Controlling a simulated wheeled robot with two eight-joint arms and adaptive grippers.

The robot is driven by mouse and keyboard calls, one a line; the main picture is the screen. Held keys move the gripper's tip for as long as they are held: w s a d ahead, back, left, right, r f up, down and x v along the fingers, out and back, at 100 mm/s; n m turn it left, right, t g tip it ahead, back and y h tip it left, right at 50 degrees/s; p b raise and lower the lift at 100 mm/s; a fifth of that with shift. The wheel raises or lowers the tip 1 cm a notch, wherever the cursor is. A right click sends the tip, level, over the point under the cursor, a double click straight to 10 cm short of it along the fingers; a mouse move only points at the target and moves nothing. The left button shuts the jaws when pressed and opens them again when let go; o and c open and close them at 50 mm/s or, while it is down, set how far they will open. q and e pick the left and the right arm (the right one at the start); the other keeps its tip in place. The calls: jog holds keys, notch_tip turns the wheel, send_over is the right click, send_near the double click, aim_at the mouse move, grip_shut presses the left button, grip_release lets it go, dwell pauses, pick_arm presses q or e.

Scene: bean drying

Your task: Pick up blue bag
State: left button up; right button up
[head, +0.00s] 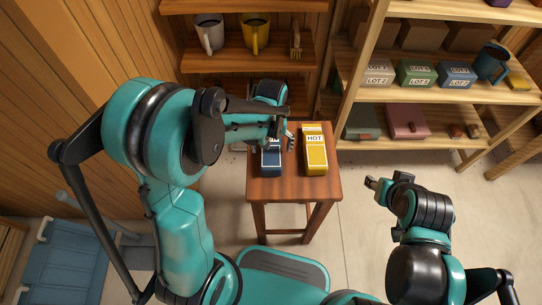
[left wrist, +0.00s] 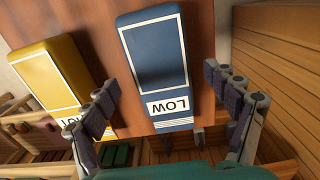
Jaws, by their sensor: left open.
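The blue bag (head: 271,162) lies on the small wooden table, partly hidden by my left gripper (head: 280,140) above it. In the left wrist view the blue bag (left wrist: 153,60) shows a white label reading LOW. My left gripper (left wrist: 165,110) is open, one finger on each side of the bag's label end, apart from it. The yellow bag (head: 315,150), labelled HOT, lies to the right of the blue one and also shows in the left wrist view (left wrist: 50,85). My right gripper (head: 384,184) is empty, right of the table.
The wooden table (head: 292,190) stands before shelves. A left shelf (head: 240,65) holds a grey mug (head: 209,33) and a yellow mug (head: 255,33). The floor (head: 370,150) right of the table is clear.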

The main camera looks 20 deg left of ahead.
aim_at(271, 150)
pick_arm(q)
notch_tip(271, 150, down, 3)
jog(key=shift+b, duration=0.4)
jog(key=shift+r, duration=0.1)
jog(key=shift+c, duration=1)
jog(key=c, duration=1.3)
jog(key=shift+o, duration=0.2)
pick_arm(e)
jog(key=shift+f, duration=0.7)
pick_arm(q)
jog(key=shift+r+p, duration=0.4)
jog(key=shift+r, duration=0.15)
jog(key=r+p, duration=0.1)
jog(key=r, duration=0.1)
jog(key=d+r+p, duration=0.1)
jog(key=r, duration=0.1)
jog(key=shift+s, duration=0.1)
jog(key=s+d+r+p, duration=0.2)
jog(key=d+r, duration=0.4)
jog(key=d, duration=0.4)
jog(key=shift+s+p, duration=0.35)
jog(key=shift+p, duration=0.3)
pick_arm(e)
notch_tip(271, 150, up, 6)
jog(key=shift+f, duration=0.1)
